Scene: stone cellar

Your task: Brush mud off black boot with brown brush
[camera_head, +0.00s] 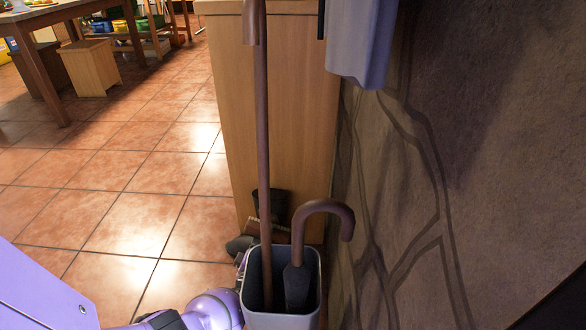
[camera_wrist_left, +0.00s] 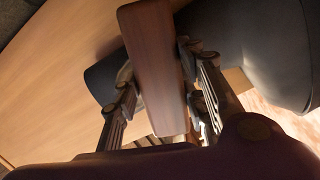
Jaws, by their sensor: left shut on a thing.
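The black boot (camera_head: 274,202) stands on the floor against the wooden cabinet, behind the umbrella stand; its grey toe (camera_head: 240,244) points left. The brown brush (camera_head: 272,234) is at the boot's front, partly hidden by the stand and a cane. In the left wrist view, my left gripper (camera_wrist_left: 160,85) is shut on the brush's brown wooden back (camera_wrist_left: 156,60), a finger on either side. The dark boot (camera_wrist_left: 262,45) fills the right of that view and shows behind the brush. Whether bristles touch the boot is hidden, and I cannot make out mud. My right gripper is not in view.
A grey umbrella stand (camera_head: 256,319) with a tall cane (camera_head: 263,130) and a hooked umbrella handle (camera_head: 346,215) stands in front of the boot. The cabinet (camera_head: 225,100) is behind, and the stone wall (camera_head: 450,150) closes the right.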

